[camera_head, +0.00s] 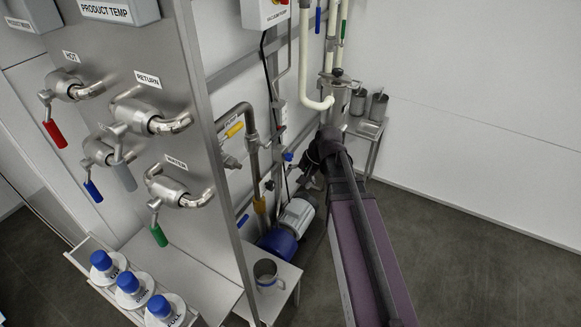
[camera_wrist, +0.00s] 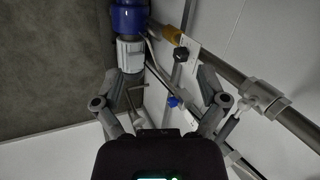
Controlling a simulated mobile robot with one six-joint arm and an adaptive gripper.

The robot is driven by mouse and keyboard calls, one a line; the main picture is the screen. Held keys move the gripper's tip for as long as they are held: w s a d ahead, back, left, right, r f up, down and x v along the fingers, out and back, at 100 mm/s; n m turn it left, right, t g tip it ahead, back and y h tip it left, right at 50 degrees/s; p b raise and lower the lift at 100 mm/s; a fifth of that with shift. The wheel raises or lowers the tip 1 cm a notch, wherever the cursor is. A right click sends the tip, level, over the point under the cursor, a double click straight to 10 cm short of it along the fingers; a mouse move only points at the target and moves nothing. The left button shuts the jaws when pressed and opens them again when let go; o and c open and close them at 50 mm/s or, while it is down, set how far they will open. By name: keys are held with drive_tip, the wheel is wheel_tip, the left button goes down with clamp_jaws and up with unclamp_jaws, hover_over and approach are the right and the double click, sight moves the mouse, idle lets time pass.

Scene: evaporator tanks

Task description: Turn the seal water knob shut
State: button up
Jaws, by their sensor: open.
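My gripper (camera_wrist: 160,80) is open and empty, its two fingers spread wide in the wrist view. Between and beyond the fingers are a dark knob (camera_wrist: 181,55) on a thin grey stem and, closer in, a small blue knob (camera_wrist: 173,101). A white tag (camera_wrist: 190,46) hangs beside the dark knob, but its text is unreadable, so I cannot tell for certain which knob is the seal water one. Neither knob is touched. In the head view my gripper (camera_head: 325,150) is by the wall piping, right of a blue knob (camera_head: 288,156); its fingers are largely hidden.
A blue and white pump motor (camera_head: 297,215) stands low beside the pipes, also at upper left in the wrist view (camera_wrist: 130,52). A steel panel (camera_head: 215,130) with several valves stands left. A metal mug (camera_head: 266,273) sits on a bench. The floor (camera_head: 480,240) at right is clear.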

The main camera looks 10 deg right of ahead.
drive_tip(key=w+f+m+t+y+b, duration=0.1)
drive_tip(key=w+f+m+y+b, duration=0.25)
drive_tip(key=w+f+b, duration=0.45)
drive_tip(key=m+t+y+b, duration=0.75)
drive_tip(key=m+b, duration=0.65)
drive_tip(key=b, duration=1.7)
approach(292, 158)
drive_tip(key=shift+s+d+r+t+h, duration=0.2)
drive_tip(key=shift+s+d+t+h, duration=0.25)
drive_tip(key=shift+s, duration=0.3)
drive_tip(key=shift+s+d+r+t+h, duration=0.2)
drive_tip(key=shift+s+d+h, duration=0.2)
drive_tip(key=shift+s+h, duration=0.25)
drive_tip(key=shift+s+a, duration=0.1)
drive_tip(key=x, duration=1.3)
drive_tip(key=shift+w+a, duration=0.2)
drive_tip(key=shift+a, duration=0.1)
drive_tip(key=c, duration=1.1)
